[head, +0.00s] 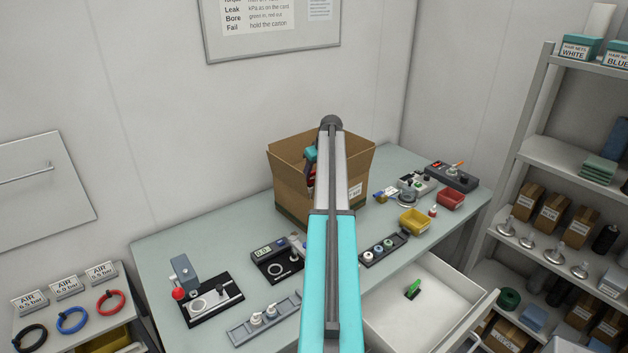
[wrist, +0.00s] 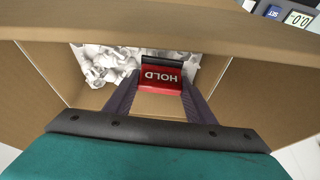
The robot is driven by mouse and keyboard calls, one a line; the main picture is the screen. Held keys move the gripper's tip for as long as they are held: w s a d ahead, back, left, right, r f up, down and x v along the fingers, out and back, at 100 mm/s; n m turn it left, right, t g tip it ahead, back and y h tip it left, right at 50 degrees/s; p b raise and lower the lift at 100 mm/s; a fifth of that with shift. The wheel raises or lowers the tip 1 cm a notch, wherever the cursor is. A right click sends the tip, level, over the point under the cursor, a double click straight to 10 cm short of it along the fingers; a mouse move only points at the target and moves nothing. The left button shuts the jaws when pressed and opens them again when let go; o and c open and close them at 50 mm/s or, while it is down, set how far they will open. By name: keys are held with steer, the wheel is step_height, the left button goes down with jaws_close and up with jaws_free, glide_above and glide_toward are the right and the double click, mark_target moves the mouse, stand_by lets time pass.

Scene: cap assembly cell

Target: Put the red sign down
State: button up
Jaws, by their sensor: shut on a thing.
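The red sign (wrist: 160,78) reads HOLD and has a dark strip along one edge. It sits between the two fingers of my gripper (wrist: 155,88) in the wrist view, and the gripper is shut on it. The sign is inside the open cardboard carton (head: 290,190), above or at white caps in the bottom; whether it touches them I cannot tell. The carton's wall (wrist: 270,85) also shows in the wrist view. In the head view my arm covers much of the carton, and only a sliver of red shows beside it.
White caps (wrist: 95,65) lie in the carton. On the bench (head: 165,245) stand test fixtures, a yellow bin (head: 414,222) and a red bin (head: 450,200). An open drawer (head: 385,318) holds a green item (head: 413,290). Shelves (head: 560,155) stand at right.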

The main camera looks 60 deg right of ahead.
steer(key=shift+f+p, duration=0.55)
steer(key=shift+f, duration=0.95)
steer(key=shift+f, duration=0.15)
steer(key=o, duration=1)
steer(key=shift+o, duration=0.2)
steer(key=shift+r, duration=0.25)
steer(key=b+v, duration=0.5)
steer(key=v, duration=0.7)
steer(key=shift+b, duration=0.3)
steer(key=shift+w+f, duration=0.1)
steer(key=shift+w, duration=0.05)
